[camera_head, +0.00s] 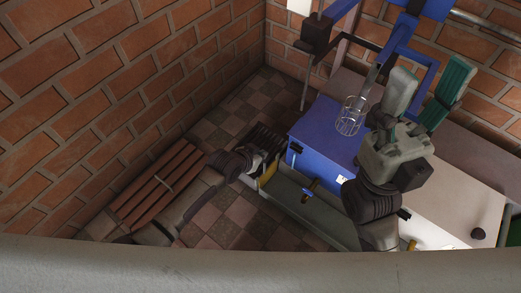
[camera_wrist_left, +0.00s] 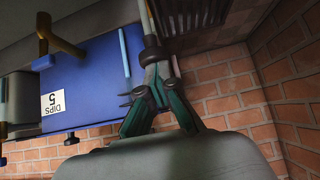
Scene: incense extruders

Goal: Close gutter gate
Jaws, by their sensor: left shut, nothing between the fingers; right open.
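A grey gutter (camera_head: 290,194) runs along the front of the blue box. A yellow upright piece (camera_head: 268,173), possibly the gate, stands at its far-left end. My left gripper (camera_head: 264,158) is right by this piece. A yellow T-handle (camera_head: 309,190) sits at the gutter, and also shows in the wrist view (camera_wrist_left: 45,36). My right gripper (camera_head: 425,88) is open and empty above the white bench.
The blue box (camera_head: 325,132), labelled "DIPS 5" in the wrist view, stands behind the gutter. A slatted wooden bench (camera_head: 158,185) and brick walls (camera_head: 100,80) are at left.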

